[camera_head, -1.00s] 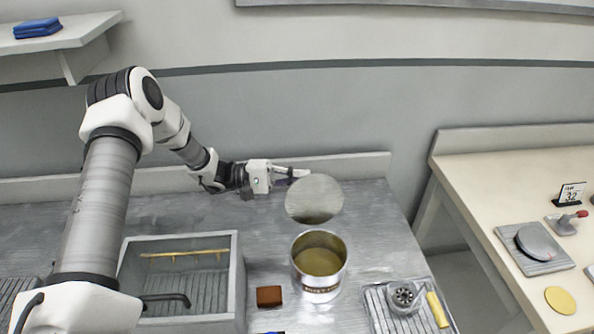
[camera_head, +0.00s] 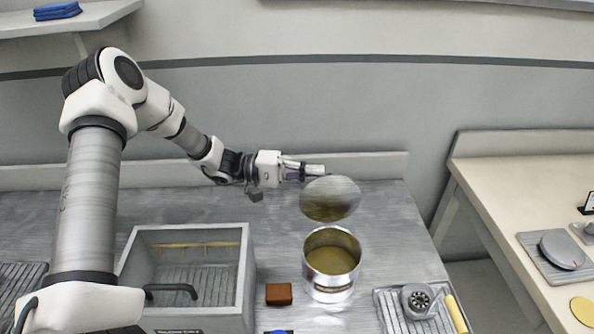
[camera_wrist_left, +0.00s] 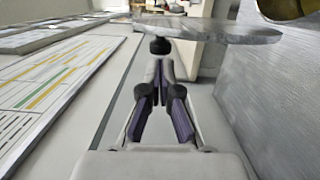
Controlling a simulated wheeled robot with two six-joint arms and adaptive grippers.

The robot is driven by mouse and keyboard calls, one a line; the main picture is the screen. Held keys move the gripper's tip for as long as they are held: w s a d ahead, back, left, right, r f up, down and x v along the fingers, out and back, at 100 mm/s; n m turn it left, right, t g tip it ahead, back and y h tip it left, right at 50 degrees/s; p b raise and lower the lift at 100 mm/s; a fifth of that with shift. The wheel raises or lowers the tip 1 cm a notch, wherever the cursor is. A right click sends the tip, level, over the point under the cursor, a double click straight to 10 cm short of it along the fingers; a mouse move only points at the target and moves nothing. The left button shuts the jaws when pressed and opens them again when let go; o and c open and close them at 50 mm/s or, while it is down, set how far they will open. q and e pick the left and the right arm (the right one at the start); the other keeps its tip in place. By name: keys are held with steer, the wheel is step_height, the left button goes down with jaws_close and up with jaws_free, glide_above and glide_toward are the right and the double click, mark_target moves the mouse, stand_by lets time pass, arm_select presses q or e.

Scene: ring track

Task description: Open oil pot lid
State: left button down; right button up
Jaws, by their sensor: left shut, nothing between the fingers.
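The oil pot (camera_head: 331,286) is a metal can with yellowish oil inside, standing on the grey counter. Its top is uncovered. The round metal lid (camera_head: 330,199) shows just behind the pot, apart from its rim; whether it is hinged to the pot I cannot tell. My left gripper (camera_head: 314,172) is behind the lid's upper edge, pointing right. In the left wrist view the gripper (camera_wrist_left: 160,66) is shut, with a dark round knob (camera_wrist_left: 160,46) at its tips, under the lid's edge (camera_wrist_left: 210,31). My right gripper is not in view.
A metal basin (camera_head: 240,280) with a dark handle stands left of the pot. A brown block (camera_head: 279,294) lies between them. A tray (camera_head: 385,311) with a round metal part and yellow-handled tool is at right. A wall ledge (camera_head: 380,166) runs behind.

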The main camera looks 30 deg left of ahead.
arm_select(q)
steer(key=v, duration=1.1)
steer(key=shift+a, duration=0.1)
